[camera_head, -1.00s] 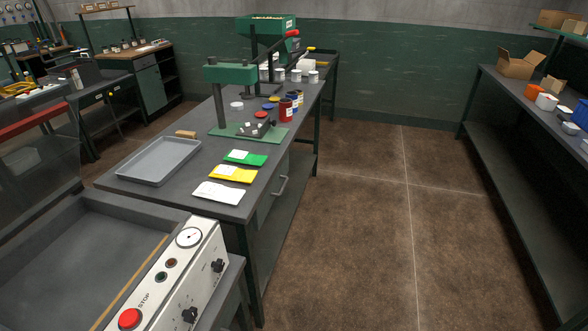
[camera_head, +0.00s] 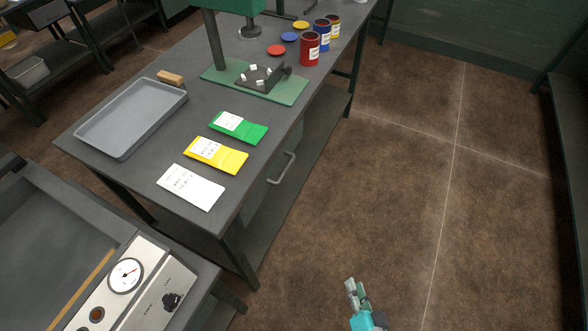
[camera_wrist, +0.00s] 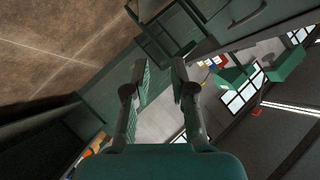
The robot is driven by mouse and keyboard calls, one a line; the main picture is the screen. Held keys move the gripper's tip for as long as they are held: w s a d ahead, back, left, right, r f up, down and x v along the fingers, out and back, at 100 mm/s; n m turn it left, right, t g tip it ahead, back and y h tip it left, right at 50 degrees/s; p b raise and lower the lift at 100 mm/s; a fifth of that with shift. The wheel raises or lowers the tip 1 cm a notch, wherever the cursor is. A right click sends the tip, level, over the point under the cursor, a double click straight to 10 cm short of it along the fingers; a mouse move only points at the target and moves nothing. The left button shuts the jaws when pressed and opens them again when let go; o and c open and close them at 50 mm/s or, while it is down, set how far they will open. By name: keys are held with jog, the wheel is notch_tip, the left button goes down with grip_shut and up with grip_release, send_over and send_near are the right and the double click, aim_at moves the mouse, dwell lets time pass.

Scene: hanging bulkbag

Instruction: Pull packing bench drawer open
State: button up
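The packing bench (camera_head: 95,150) stands at the left of the head view with a grey top. Its drawer front (camera_head: 258,196) is on the side facing the aisle, below the top edge, and appears closed flush with the bench side. A grey bar handle (camera_head: 283,168) sticks out from it. My gripper (camera_head: 357,290) is low in the head view, over the floor, right of and nearer than the handle, and touches nothing. In the wrist view my gripper (camera_wrist: 160,75) has its two fingers apart with nothing between them.
White, yellow and green packets (camera_head: 216,154), a grey tray (camera_head: 88,122) and a green press base (camera_head: 280,92) lie on the bench. A machine with a gauge (camera_head: 126,275) stands at front left. The brown floor (camera_head: 400,190) right of the bench is clear.

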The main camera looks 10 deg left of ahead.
jog(key=w+a+m+y, duration=0.1)
jog(key=w+a+y, duration=0.45)
jog(key=w, duration=0.85)
jog(key=g+y, duration=0.2)
jog(key=y, duration=0.1)
send_near(286, 168)
jog(key=x, duration=1)
jog(key=shift+f, duration=0.35)
grip_shut()
